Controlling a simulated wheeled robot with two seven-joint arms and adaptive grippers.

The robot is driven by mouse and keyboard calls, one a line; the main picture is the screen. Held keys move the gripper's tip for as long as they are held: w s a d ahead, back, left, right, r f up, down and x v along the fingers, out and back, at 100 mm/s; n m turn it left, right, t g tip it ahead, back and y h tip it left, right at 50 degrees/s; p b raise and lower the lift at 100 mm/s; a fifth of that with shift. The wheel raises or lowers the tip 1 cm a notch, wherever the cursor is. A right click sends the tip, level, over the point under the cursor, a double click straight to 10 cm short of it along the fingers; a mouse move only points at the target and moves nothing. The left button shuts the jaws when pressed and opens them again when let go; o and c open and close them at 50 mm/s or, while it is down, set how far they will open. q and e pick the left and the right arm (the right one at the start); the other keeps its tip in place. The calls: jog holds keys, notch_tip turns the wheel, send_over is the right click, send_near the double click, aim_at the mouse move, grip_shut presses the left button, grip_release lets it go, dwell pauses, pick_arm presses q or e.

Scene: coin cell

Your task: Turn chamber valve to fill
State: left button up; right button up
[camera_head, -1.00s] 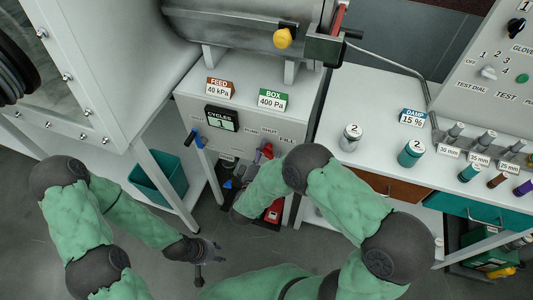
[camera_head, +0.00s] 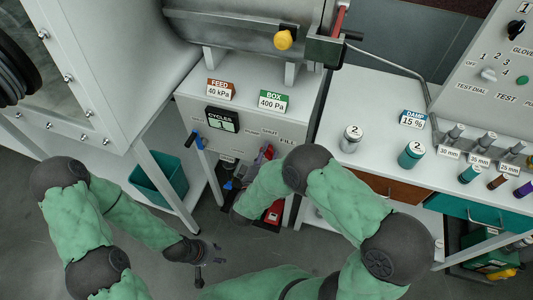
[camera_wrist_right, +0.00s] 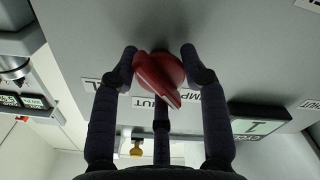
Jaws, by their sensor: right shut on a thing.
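The chamber valve is a red knob (camera_wrist_right: 158,74) with a bar handle on the grey panel. In the right wrist view its bar slants from upper left to lower right, and its white-marked end lies between the upside-down SHUT and PUMP labels. My right gripper (camera_wrist_right: 161,68) is shut on the knob, with a dark finger on either side. In the head view my right forearm hides most of this gripper. The FILL label (camera_head: 287,140) shows on the panel there. My left gripper (camera_head: 208,252) hangs empty over the floor at lower left; its finger opening is unclear.
A blue-handled lever (camera_head: 196,141) and the CYCLES display (camera_head: 222,120) are on the same cabinet. A teal bin (camera_head: 158,178) stands under the left bench. Numbered cylinders and a DAMP sign (camera_head: 413,119) stand on the right bench. A red device (camera_head: 274,212) sits low beside my right forearm.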

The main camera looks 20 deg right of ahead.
jog(key=m, duration=0.4)
jog(key=shift+s+f, duration=0.1)
jog(key=shift+f, duration=0.15)
jog(key=m, duration=0.5)
jog(key=shift+b, duration=0.4)
jog(key=m+b, duration=0.1)
jog(key=m, duration=0.3)
jog(key=shift+f+m, duration=0.1)
jog(key=shift+m, duration=0.2)
jog(key=shift+a+m+b, duration=0.1)
jog(key=shift+m+b, duration=0.7)
jog(key=shift+m, duration=1.4)
jog(key=o, duration=1.1)
jog(key=shift+o, duration=0.2)
jog(key=shift+r, duration=0.2)
